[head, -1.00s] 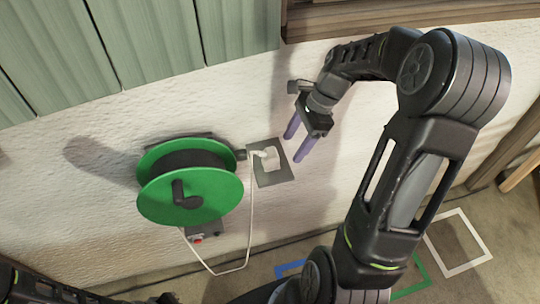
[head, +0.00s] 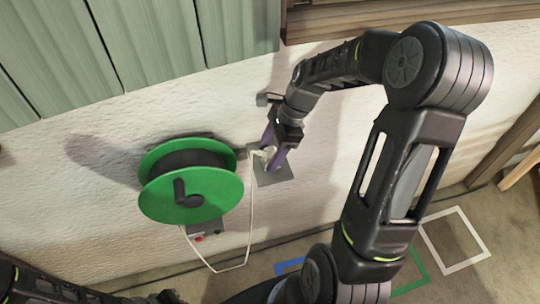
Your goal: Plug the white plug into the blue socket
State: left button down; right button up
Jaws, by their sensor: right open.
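The white plug (head: 259,157) sits at a grey plate (head: 280,177) on the wall, just right of the green cable reel (head: 190,195). A white cable (head: 251,225) hangs in a loop from the reel's underside up to the plug. My right gripper (head: 272,160) is at the plug, its purple fingers open and reaching down on either side of it; they partly hide it. I cannot tell whether the fingers touch the plug. No blue socket can be made out. My left gripper is not in view; only part of my left arm shows at the bottom left.
A small grey box with a red button (head: 198,239) is below the reel. Green shutter boards (head: 150,40) and a wooden frame (head: 400,20) border the wall above. Blue (head: 288,267), green and white (head: 455,240) outlines mark the floor.

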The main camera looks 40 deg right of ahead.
jog(key=shift+w+a+f, duration=0.1)
jog(key=shift+f, duration=0.4)
jog(key=shift+c, duration=0.3)
grip_shut()
dwell(0.4)
jog(key=shift+r, duration=0.2)
